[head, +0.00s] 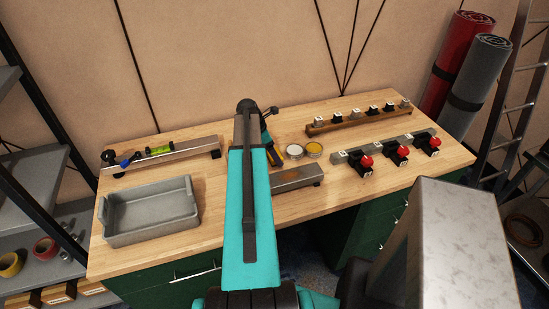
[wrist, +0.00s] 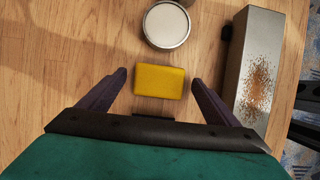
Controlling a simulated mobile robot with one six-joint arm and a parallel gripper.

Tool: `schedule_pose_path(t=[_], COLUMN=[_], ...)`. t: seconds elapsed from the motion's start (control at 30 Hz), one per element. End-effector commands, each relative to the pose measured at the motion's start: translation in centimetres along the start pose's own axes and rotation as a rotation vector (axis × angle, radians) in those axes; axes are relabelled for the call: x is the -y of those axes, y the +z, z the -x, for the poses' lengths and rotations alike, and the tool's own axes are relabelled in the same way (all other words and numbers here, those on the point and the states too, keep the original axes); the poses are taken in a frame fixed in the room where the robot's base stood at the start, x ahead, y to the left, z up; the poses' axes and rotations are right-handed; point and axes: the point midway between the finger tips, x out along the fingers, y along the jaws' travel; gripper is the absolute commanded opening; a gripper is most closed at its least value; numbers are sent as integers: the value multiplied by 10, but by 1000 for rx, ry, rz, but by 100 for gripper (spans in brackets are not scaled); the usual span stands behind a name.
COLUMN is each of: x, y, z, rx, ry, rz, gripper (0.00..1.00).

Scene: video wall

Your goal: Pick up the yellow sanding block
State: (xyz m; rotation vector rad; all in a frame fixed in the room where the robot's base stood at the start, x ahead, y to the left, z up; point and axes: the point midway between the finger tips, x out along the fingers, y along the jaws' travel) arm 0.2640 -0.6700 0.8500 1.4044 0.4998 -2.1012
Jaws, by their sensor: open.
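The yellow sanding block (wrist: 160,81) lies flat on the wooden bench top in the wrist view. My gripper (wrist: 158,80) is open, with one dark finger to the left of the block and one to the right. The block sits between the fingertips with a gap on each side; I cannot tell the exact height of the fingers above the bench. In the head view my arm hides most of the area around my gripper (head: 270,145), and I cannot make out the block clearly there.
A round tin with a white top (wrist: 167,25) stands just beyond the block. A grey metal bar with a rusty patch (wrist: 258,70) lies to the right. A grey tray (head: 150,212) is at the bench's left. Red-knobbed clamps (head: 397,152) stand at the right.

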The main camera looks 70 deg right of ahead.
Motion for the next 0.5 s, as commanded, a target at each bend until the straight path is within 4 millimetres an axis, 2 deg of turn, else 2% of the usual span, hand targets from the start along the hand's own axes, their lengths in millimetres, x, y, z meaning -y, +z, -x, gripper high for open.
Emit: schedule_pose_path(t=[0.07, 0.33, 0.5], x=[0, 0, 0], y=[0, 0, 0], z=[0, 0, 0], rx=[0, 0, 0], ry=[0, 0, 0], rz=[0, 0, 0], gripper=[84, 40, 40])
